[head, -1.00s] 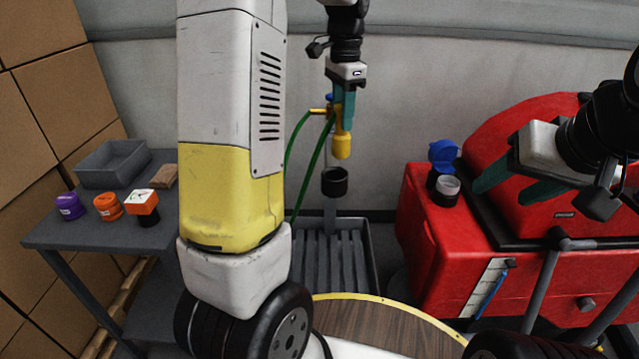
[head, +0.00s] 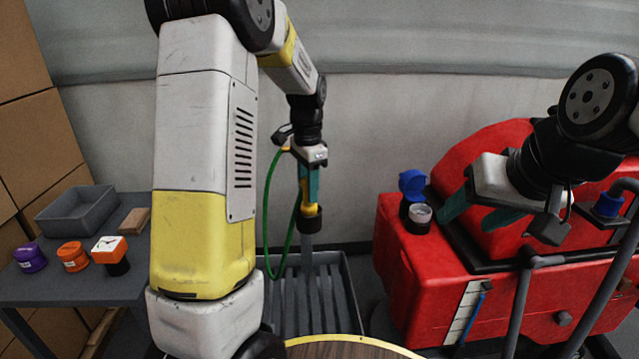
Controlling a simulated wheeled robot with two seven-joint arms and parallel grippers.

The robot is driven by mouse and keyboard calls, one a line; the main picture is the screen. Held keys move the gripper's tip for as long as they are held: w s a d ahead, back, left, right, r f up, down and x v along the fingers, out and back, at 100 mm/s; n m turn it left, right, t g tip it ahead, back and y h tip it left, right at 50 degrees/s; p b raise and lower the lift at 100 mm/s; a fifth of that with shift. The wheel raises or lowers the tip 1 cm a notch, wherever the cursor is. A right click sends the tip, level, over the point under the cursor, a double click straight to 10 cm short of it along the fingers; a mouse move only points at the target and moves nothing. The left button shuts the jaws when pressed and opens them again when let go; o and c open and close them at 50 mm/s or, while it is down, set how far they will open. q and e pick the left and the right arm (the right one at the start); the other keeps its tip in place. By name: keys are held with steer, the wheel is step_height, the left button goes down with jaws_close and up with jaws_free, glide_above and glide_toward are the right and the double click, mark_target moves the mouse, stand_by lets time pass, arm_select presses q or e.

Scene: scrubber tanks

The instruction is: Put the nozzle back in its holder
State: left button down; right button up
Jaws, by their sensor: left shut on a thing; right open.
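The yellow nozzle (head: 309,209) with its green hose (head: 267,215) hangs upright in my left gripper (head: 308,192), whose teal fingers are shut on it. The holder (head: 306,222) is a dark cup on a grey post, below the gripper in the head view. The nozzle's lower end meets the cup's mouth and its tip is hidden there. I cannot tell how deep it sits. My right gripper (head: 478,212) is open and empty, in front of the red machine.
A grey slatted tray (head: 345,290) lies under the holder. The red scrubber tank (head: 400,285) stands right, with an open blue-capped port (head: 413,184). A grey table (head: 70,290) at left carries a bin (head: 75,212) and purple, orange and orange-white capped items.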

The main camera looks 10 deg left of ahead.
arm_select(q)
steer(key=shift+f, duration=0.1)
steer(key=c, duration=0.9)
jaws_free()
steer(key=shift+c, duration=0.2)
step_height(320, 180, up, 12)
steer(key=shift+r, duration=0.1)
steer(key=s+d+n+t+h, duration=0.2)
steer(key=s+n+t, duration=0.4)
steer(key=s, duration=1.8)
steer(key=shift+s+r+n, duration=0.15)
steer(key=shift+r+n, duration=0.15)
steer(key=shift+n, duration=1.5)
